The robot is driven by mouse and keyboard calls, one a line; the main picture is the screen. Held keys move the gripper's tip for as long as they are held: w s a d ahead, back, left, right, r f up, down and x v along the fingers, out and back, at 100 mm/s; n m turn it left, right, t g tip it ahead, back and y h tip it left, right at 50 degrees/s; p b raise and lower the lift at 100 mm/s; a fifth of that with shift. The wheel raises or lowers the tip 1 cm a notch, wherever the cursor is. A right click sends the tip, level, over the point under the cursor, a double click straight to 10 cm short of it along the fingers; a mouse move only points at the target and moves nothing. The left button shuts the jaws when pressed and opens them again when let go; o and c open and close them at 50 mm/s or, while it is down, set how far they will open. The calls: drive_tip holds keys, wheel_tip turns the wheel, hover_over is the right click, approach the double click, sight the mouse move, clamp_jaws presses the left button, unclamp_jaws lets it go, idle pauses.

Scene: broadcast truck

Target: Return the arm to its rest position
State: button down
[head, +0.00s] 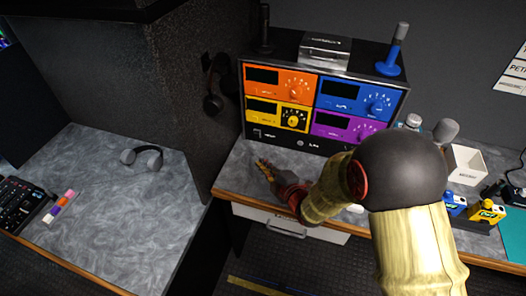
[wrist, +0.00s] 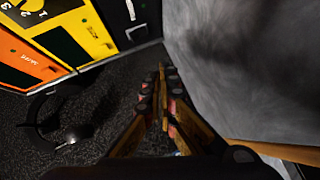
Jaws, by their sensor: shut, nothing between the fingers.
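My gripper (head: 264,165) is shut and empty in the head view. It is above the grey countertop (head: 236,172), in front of the rack with coloured panels (head: 318,98). My arm reaches in from the right, its dark elbow and pale gold links covering part of the counter. In the wrist view my gripper (wrist: 162,72) has its fingers together with nothing between them. The orange and yellow panels (wrist: 75,32) show at the upper left there.
Headphones (head: 214,88) hang on the dark partition left of the rack. A blue microphone (head: 394,50) stands on the rack. A white open box (head: 466,164) and yellow and blue battery-like items (head: 487,211) are at right. A drawer handle (head: 287,228) is below the counter.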

drive_tip(key=shift+w+d+r, duration=0.1)
drive_tip(key=shift+d+r, duration=0.05)
drive_tip(key=shift+r, duration=0.1)
drive_tip(key=s+d+r+m+g+h, duration=0.1)
drive_tip(key=s+d+r+m+h, duration=0.15)
drive_tip(key=d+r+m, duration=0.35)
drive_tip(key=s+d+r+m+g+h, duration=0.1)
drive_tip(key=s+d+r+m+h, duration=0.15)
drive_tip(key=d+r+m, duration=0.4)
drive_tip(key=s+d+r+m+g+h, duration=0.1)
drive_tip(key=s+r+m+g, duration=0.2)
drive_tip(key=s, duration=1)
drive_tip(key=s+d+r+m+g, duration=0.1)
drive_tip(key=s+r+m, duration=0.4)
drive_tip(key=s, duration=0.7)
drive_tip(key=shift+s+d+g+h, duration=0.4)
drive_tip(key=shift+g, duration=0.5)
